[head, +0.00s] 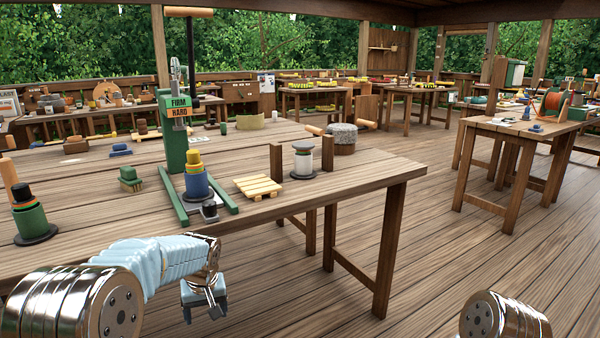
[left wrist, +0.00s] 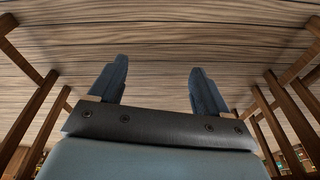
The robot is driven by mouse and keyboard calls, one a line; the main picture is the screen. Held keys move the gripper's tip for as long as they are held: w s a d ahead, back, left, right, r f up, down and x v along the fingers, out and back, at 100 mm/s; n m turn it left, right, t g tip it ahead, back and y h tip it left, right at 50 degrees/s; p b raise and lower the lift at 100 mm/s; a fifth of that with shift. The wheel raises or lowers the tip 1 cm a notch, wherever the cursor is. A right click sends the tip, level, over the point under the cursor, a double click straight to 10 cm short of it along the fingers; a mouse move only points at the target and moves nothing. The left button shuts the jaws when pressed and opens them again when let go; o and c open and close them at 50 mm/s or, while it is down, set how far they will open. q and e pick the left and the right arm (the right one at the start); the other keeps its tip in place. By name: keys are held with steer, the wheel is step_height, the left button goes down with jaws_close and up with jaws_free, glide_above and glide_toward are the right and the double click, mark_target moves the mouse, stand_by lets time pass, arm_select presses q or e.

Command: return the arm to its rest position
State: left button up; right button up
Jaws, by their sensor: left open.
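My left arm comes in from the lower left in the head view, pale blue with chrome joints. Its gripper (head: 205,300) hangs in front of the near edge of the wooden workbench (head: 330,185), clear of it. In the left wrist view the two dark fingers of this gripper (left wrist: 160,82) stand well apart with nothing between them; only wooden planks show beyond. A chrome link of my right arm (head: 500,318) shows at the bottom right of the head view; my right gripper is out of the picture.
On the bench stand a green press (head: 176,135) with a blue and yellow stack (head: 195,178) on its base, a small pallet (head: 258,187), a white spool (head: 303,160) between wooden posts, and a green stack (head: 30,218). Another table (head: 515,128) stands right. The floor between is open.

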arm_select(q)
steer(key=s+d+f+m+h, duration=0.1)
steer(key=s+f, duration=0.1)
steer(key=f, duration=0.5)
steer(key=s+d+f+h, duration=0.1)
steer(key=s+d+f, duration=0.15)
steer(key=f, duration=0.35)
steer(key=s+d+f+h, duration=0.1)
steer(key=s+d+f, duration=0.3)
steer(key=s+f, duration=0.4)
steer(key=s+d+f+m+g+h, duration=0.1)
steer(key=s+d+f, duration=0.3)
steer(key=s, duration=1)
step_height(320, 180, down, 4)
steer(key=shift+r+m+h, duration=0.15)
steer(key=shift+m+h, duration=0.15)
steer(key=shift+h, duration=0.5)
steer(key=shift+s, duration=0.1)
